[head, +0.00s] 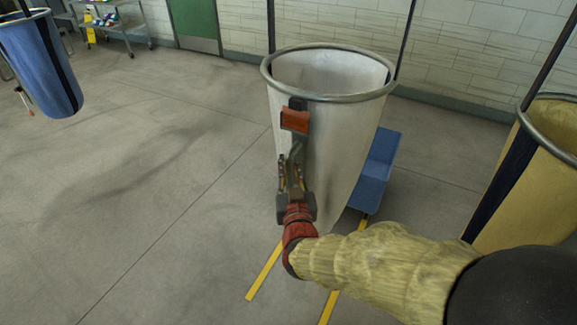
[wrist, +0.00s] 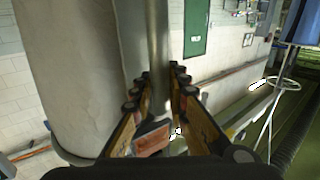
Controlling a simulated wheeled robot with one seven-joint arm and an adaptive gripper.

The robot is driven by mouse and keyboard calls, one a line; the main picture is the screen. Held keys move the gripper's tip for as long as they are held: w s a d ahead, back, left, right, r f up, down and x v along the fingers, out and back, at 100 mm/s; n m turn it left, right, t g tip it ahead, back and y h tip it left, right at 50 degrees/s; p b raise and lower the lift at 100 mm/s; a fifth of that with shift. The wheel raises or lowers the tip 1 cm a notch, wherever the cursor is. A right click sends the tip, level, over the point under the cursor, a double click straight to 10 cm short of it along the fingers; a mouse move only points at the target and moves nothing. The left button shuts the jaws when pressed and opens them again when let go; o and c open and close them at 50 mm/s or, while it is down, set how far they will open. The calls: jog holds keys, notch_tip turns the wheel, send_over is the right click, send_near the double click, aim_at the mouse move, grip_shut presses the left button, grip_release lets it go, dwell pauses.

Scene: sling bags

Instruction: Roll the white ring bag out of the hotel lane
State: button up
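The white ring bag (head: 340,140) hangs upright from a round metal ring in the middle of the head view. Its pale side fills the left of the wrist view (wrist: 75,60). My gripper (head: 295,125) is in front of the bag's near left side, below the ring. Yellow floor lines (head: 264,272) run toward the bag's underside; the bag's bottom is partly hidden by my arm.
A yellow bag (head: 535,190) hangs at the right edge, and a blue bag (head: 42,65) at the upper left. A metal cart (head: 115,28) stands by the far wall. The floor on the left is clear.

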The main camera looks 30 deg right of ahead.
jog(key=o, duration=0.4)
jog(key=v, duration=1.2)
dwell(1.3)
